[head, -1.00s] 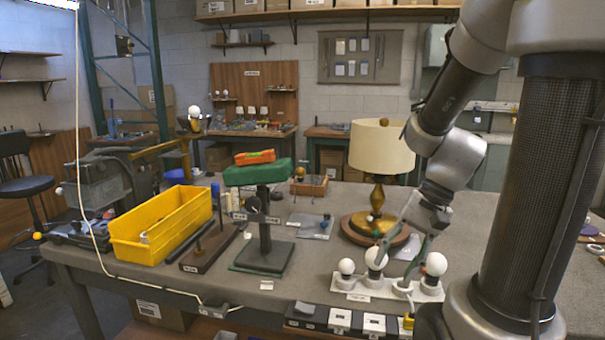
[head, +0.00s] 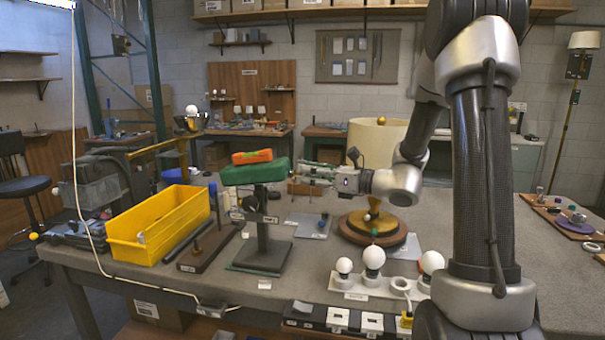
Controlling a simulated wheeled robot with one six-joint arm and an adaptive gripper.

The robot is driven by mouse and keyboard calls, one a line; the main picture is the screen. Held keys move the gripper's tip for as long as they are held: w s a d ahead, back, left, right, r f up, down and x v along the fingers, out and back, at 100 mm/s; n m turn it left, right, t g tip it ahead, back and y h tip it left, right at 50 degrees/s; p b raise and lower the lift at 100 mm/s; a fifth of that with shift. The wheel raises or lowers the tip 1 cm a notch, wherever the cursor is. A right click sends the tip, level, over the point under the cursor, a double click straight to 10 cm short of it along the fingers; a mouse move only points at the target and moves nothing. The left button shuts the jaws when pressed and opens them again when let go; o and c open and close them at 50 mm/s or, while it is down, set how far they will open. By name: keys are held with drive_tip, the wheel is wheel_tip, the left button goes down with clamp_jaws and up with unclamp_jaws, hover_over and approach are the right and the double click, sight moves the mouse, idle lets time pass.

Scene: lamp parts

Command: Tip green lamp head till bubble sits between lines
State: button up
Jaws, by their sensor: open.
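The green lamp head (head: 257,173) sits on a dark post with a flat square base (head: 262,256) on the workbench. It is tilted a little, with its right end higher than its left. An orange level (head: 252,156) lies on top of it. The level's bubble and lines are too small to read. My gripper (head: 302,177) is open and empty at the right end of the lamp head, pointing left at it. I cannot tell whether the fingers touch the head or are just beside it.
A yellow bin (head: 160,232) stands left of the post. A brass lamp with a cream shade (head: 376,140) stands behind my arm at right. A white strip with round bulbs (head: 385,292) lies at the front. Bare bench (head: 325,262) shows between post and strip.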

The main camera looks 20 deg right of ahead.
drive_tip(key=shift+x, duration=1.2)
drive_tip(key=shift+c, duration=0.5)
clamp_jaws()
drive_tip(key=shift+s+d+f, duration=0.15)
drive_tip(key=shift+d+f, duration=0.1)
drive_tip(key=shift+f, duration=0.35)
drive_tip(key=shift+s+d+f, duration=0.15)
drive_tip(key=shift+d+f, duration=0.1)
drive_tip(key=shift+f, duration=0.35)
drive_tip(key=shift+o, duration=0.5)
unclamp_jaws()
drive_tip(key=v, duration=1.2)
